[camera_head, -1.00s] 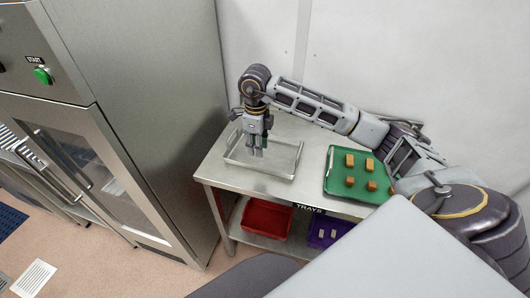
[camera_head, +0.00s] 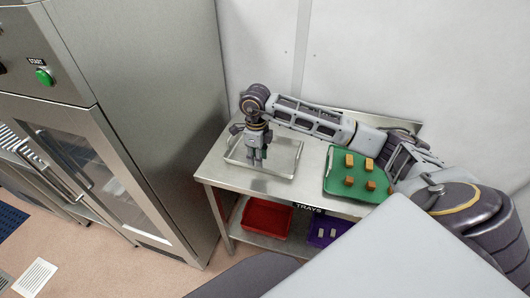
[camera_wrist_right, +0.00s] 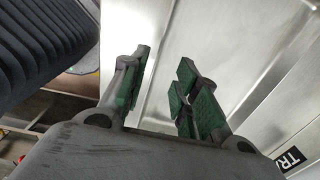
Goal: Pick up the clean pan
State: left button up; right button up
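The clean pan (camera_head: 298,158) is a shallow, bare metal pan on the left part of the steel table. It looks empty. My right gripper (camera_head: 257,164) points down over the pan, with its fingertips low near the pan's front side. In the right wrist view the right gripper (camera_wrist_right: 165,60) has its two green-padded fingers apart, with nothing clearly held between them. Bright metal surfaces lie beyond the fingers; I cannot tell whether the fingers touch the pan. My left gripper is not in view.
A green tray (camera_head: 337,188) with several brown blocks stands on the table's right part. A red tray (camera_head: 267,217) and a purple tray (camera_head: 318,232) lie on the shelf below. A tall steel cabinet (camera_head: 165,90) stands close on the left. A wall backs the table.

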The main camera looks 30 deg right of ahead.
jog(key=shift+a+f+p, duration=0.2)
jog(key=shift+f+p, duration=0.1)
jog(key=shift+f, duration=2)
jog(key=shift+c, duration=0.3)
grip_shut()
